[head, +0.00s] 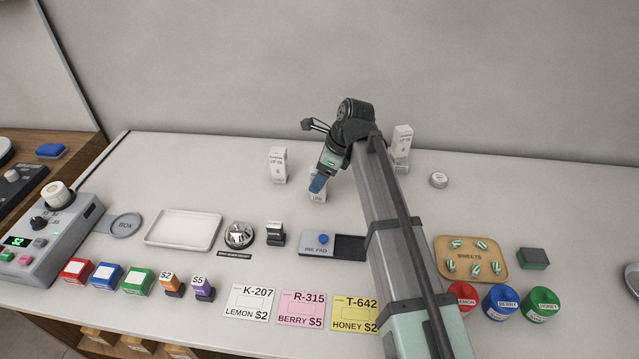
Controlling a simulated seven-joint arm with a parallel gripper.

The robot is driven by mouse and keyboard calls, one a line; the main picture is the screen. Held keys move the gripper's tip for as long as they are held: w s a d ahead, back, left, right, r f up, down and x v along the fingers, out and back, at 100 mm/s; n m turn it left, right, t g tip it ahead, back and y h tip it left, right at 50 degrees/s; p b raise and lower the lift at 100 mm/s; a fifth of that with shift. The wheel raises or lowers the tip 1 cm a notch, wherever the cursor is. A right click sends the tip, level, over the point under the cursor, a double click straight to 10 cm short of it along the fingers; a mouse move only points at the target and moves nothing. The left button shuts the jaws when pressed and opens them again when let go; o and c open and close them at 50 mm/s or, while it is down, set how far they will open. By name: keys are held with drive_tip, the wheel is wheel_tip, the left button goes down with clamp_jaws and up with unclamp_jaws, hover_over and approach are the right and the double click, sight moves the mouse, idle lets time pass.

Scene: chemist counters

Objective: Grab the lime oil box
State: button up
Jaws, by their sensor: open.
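A small white box (318,197) stands on the counter in the middle. Its label is partly covered, and the visible letters look like "LIM", so it seems to be the lime oil box. My gripper (318,183) points down at this box, and its blue fingertip overlaps the box's upper part. The gripper is open. Whether the fingers touch or straddle the box is hidden. A similar white box (278,166) stands to the left, its print too small to read surely. Another white box (402,140) stands to the right behind my arm.
A small round white tin (438,180) sits right of my arm. In front are an empty white tray (183,231), a silver bell (238,235), an ink pad (322,245) and price cards (301,309). A sweets tray (494,269) is right.

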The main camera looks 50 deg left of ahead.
drive_tip(key=shift+x, duration=1.2)
drive_tip(key=c, duration=1.1)
drive_tip(key=shift+o, duration=0.2)
drive_tip(key=shift+r, duration=0.15)
